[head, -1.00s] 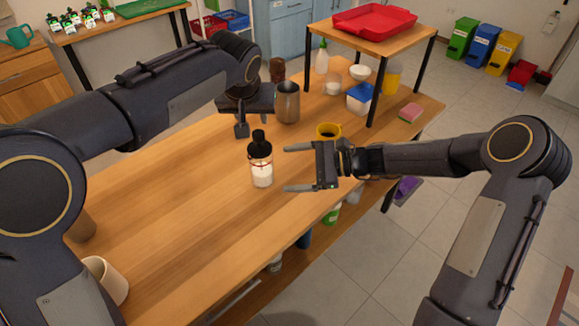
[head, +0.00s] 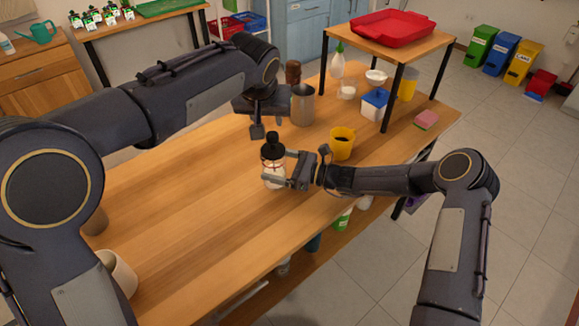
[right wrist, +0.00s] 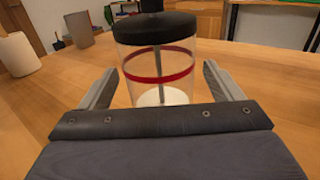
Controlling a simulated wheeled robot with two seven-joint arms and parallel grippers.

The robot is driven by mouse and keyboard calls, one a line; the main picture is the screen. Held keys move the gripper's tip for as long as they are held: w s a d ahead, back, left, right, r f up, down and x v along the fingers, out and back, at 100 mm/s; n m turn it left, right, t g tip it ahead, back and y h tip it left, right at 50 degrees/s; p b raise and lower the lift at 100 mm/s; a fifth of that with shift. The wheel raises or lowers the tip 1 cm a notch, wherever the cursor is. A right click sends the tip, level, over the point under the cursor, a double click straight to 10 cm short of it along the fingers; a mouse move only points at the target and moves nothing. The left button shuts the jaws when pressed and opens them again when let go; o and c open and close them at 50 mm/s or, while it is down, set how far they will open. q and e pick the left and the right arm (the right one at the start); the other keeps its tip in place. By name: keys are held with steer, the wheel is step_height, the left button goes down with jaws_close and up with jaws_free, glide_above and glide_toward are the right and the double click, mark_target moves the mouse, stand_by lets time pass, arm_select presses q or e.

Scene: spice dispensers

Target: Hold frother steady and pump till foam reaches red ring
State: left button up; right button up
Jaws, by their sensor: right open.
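The frother (head: 273,163) stands upright on the wooden table (head: 190,225). It is a clear jar with a black lid and knob, a red ring around its wall and white liquid low inside, below the ring. In the right wrist view the frother (right wrist: 157,72) sits between the open fingers of my right gripper (right wrist: 158,88), with gaps at both sides. In the head view my right gripper (head: 283,169) is at the jar from the right. My left gripper (head: 257,131) hangs pointing down just behind and left of the black lid, apart from it; its finger opening is unclear.
A metal cup (head: 302,104) stands behind the frother and a yellow mug (head: 342,144) to its right. A raised shelf with a red tray (head: 392,24) is at the back right. A white cup (head: 118,272) is near left. The table's left middle is clear.

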steer(key=shift+w+a, duration=0.15)
steer(key=shift+a, duration=0.15)
steer(key=c, duration=1.3)
steer(key=shift+o, duration=0.2)
